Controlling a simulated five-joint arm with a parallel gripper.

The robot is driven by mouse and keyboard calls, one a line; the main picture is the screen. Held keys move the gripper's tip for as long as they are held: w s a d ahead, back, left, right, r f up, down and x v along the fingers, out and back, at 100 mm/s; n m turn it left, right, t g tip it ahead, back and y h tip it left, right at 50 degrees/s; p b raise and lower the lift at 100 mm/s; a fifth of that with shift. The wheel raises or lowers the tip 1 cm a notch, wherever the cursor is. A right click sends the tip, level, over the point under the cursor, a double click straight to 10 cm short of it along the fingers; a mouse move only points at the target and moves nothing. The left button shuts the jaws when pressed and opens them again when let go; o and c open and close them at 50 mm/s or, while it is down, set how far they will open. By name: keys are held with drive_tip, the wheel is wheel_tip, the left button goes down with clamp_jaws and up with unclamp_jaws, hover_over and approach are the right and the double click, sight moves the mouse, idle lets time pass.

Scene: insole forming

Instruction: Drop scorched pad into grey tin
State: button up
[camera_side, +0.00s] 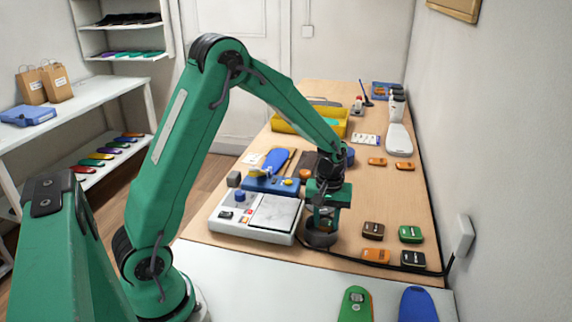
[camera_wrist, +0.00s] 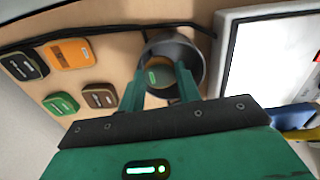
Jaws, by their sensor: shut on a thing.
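The grey tin (camera_side: 320,239) is a round, open, dark grey cup on the wooden table, just right of the white device. In the wrist view the tin (camera_wrist: 194,50) lies straight ahead of the fingers. My gripper (camera_side: 323,212) points down over the tin, and its fingertips (camera_wrist: 160,78) show against the tin's mouth. It is shut on a small dark brownish pad (camera_wrist: 157,86) with a greenish mark, taken to be the scorched pad. The fingers hide part of the pad. I cannot tell how far it sits inside the rim.
Brown (camera_side: 373,231), green (camera_side: 410,234), orange (camera_side: 375,256) and black (camera_side: 413,259) pads lie right of the tin. The white device (camera_side: 238,218) with a pale plate stands close on the left. A dark cable runs behind the tin in the wrist view. A yellow tray (camera_side: 285,127) stands farther back.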

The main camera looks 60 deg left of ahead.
sight(326, 223)
drive_tip(key=o, duration=1)
drive_tip(key=shift+r, duration=3.9)
